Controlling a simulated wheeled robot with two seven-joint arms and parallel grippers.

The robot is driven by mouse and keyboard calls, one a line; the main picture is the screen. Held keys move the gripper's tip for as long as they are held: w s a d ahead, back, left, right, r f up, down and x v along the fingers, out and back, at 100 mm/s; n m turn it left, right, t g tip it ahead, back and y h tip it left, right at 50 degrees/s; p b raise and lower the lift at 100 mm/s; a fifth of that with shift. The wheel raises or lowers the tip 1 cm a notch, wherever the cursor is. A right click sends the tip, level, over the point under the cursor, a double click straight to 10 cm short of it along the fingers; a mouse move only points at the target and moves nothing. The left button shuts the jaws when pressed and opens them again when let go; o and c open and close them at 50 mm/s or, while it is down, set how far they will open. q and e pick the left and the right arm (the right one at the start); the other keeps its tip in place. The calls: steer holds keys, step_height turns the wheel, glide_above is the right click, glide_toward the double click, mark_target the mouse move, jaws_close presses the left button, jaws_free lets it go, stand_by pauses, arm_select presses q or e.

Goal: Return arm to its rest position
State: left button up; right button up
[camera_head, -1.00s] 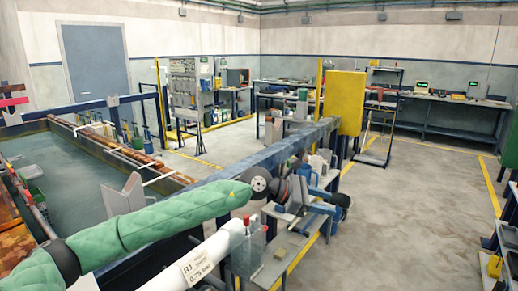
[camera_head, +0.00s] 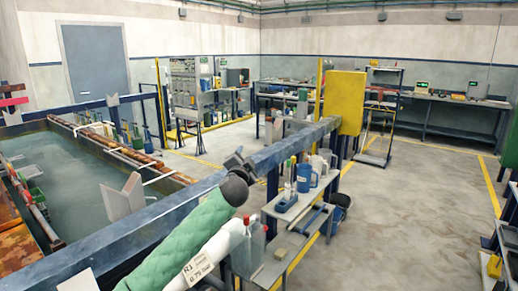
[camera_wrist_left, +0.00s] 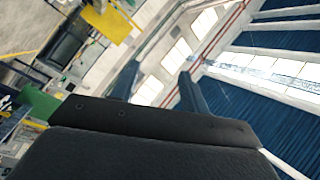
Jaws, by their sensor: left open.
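My left arm, in a green quilted sleeve (camera_head: 185,245), comes in from the bottom left in the head view. Its gripper (camera_head: 238,158) is small and dark there, in front of the blue-grey rail of the tank and apparently clear of the shelf. In the left wrist view the two dark fingers (camera_wrist_left: 158,88) stand apart with nothing between them, so the gripper is open and empty. The wrist housing fills the bottom of that view. My right gripper is not in view.
A tank (camera_head: 75,175) with greenish liquid lies at left. A side shelf (camera_head: 268,205) holds a blue jug (camera_head: 307,178) and bottles. A yellow panel (camera_head: 345,100) stands beyond.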

arm_select(q)
steer(key=s+a+f+n+g+y, duration=0.1)
steer(key=s+a+f+n+g, duration=0.15)
steer(key=f, duration=0.95)
steer(key=s+a+f+n+g, duration=0.2)
steer(key=s+a+f+g, duration=0.15)
steer(key=f, duration=0.95)
steer(key=s+a+f+n+g+y, duration=0.1)
steer(key=s+a+f+n+g, duration=0.2)
steer(key=f, duration=0.9)
steer(key=s+a+f+g, duration=0.2)
steer(key=s+f, duration=0.9)
steer(key=f, duration=0.4)
steer(key=s+a+f+n+g, duration=0.2)
steer(key=s+f+g, duration=0.1)
steer(key=s+f, duration=1.4)
steer(key=s+f+g, duration=0.2)
steer(key=s+f, duration=0.3)
steer(key=s, duration=0.8)
steer(key=s+f+g, duration=0.1)
steer(key=s+f, duration=0.4)
steer(key=s, duration=0.8)
steer(key=shift+s+d+n+g, duration=0.3)
steer(key=shift+s+n+g, duration=0.05)
steer(key=shift+g, duration=0.05)
